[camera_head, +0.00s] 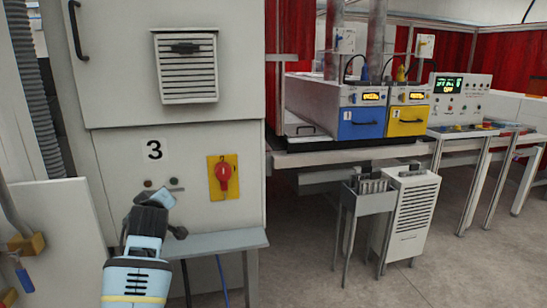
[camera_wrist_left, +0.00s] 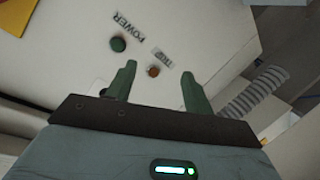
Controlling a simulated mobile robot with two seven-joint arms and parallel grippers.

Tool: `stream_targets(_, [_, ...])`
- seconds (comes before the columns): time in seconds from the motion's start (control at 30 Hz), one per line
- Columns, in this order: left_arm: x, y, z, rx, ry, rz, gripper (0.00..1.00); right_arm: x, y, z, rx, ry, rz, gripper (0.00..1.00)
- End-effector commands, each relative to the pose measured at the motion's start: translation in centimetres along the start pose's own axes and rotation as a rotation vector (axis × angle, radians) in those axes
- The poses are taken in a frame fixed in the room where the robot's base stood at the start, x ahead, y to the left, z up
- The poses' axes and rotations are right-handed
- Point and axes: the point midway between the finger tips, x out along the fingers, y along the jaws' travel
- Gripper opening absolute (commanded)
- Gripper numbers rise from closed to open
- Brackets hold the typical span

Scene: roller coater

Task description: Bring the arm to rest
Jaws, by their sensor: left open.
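My left arm reaches up from the bottom of the head view. Its gripper (camera_head: 155,200) is in front of the cabinet panel marked 3, just below two small buttons. In the left wrist view the two green fingers of the gripper (camera_wrist_left: 158,72) stand apart, with nothing held between them. Beyond them are a green button (camera_wrist_left: 118,44) and an orange-brown button (camera_wrist_left: 153,71), beside a POWER label. The orange-brown button appears between the fingertips; I cannot tell the gap to the panel. My right gripper is in neither view.
A red rotary switch (camera_head: 223,176) on a yellow plate is right of my gripper. A grey ledge (camera_head: 215,242) juts out below it. Blue-fronted (camera_head: 362,122) and yellow-fronted (camera_head: 407,120) units stand on a bench at right. Floor is open at lower right.

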Motion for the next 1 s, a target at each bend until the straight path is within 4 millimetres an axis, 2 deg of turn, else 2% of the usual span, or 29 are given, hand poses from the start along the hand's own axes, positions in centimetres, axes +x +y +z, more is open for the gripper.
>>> stream_targets(0.03, [-0.1, -2.0, 3.0, 0.05, -0.028, 0.0, 0.52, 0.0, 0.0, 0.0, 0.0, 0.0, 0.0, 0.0])
stream_targets(0.1, [-0.4, -4.3, 6.3, 0.114, -0.059, 0.011, 0.52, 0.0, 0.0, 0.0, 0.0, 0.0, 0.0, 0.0])
stream_targets(0.27, [-2.3, -9.4, 13.8, 0.257, -0.134, 0.044, 0.52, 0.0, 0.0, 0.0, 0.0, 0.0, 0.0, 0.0])
stream_targets(0.4, [-5.1, -13.9, 19.9, 0.37, -0.204, 0.082, 0.52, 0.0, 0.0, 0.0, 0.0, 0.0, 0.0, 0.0])
stream_targets(0.47, [-6.7, -15.8, 22.3, 0.416, -0.234, 0.1, 0.52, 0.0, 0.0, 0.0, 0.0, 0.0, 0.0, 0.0])
stream_targets(0.57, [-9.6, -18.9, 26.1, 0.488, -0.285, 0.133, 0.52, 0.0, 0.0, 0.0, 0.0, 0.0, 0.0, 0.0])
stream_targets(0.7, [-14.4, -23.0, 30.8, 0.578, -0.359, 0.184, 0.52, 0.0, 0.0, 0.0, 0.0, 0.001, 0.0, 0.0])
stream_targets(0.87, [-20.9, -27.2, 35.1, 0.663, -0.441, 0.249, 0.52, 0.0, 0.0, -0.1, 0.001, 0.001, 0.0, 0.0])
stream_targets(1.0, [-27.0, -30.3, 37.9, 0.72, -0.51, 0.307, 0.52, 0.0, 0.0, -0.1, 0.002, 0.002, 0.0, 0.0])
